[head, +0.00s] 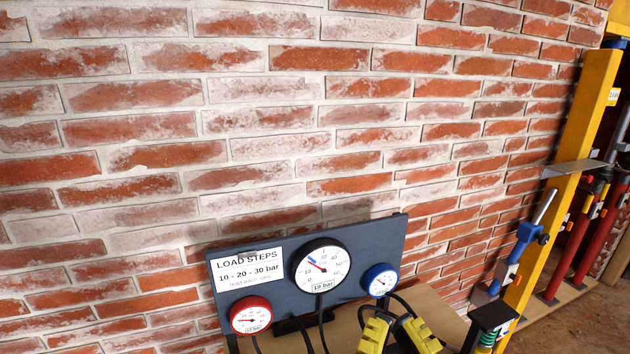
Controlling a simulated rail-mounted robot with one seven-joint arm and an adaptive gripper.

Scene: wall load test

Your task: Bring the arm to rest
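Neither my arm nor my gripper can be made out in the head view. I cannot tell from this view where the arm stands or whether the gripper holds anything.
A dark gauge board (375,240) with a load-steps sign (248,270) and three dials stands before the brick wall (270,120). Two yellow blocks (373,335) and black hoses are at the bottom edge. A yellow post (565,200) and red props (588,240) stand at right.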

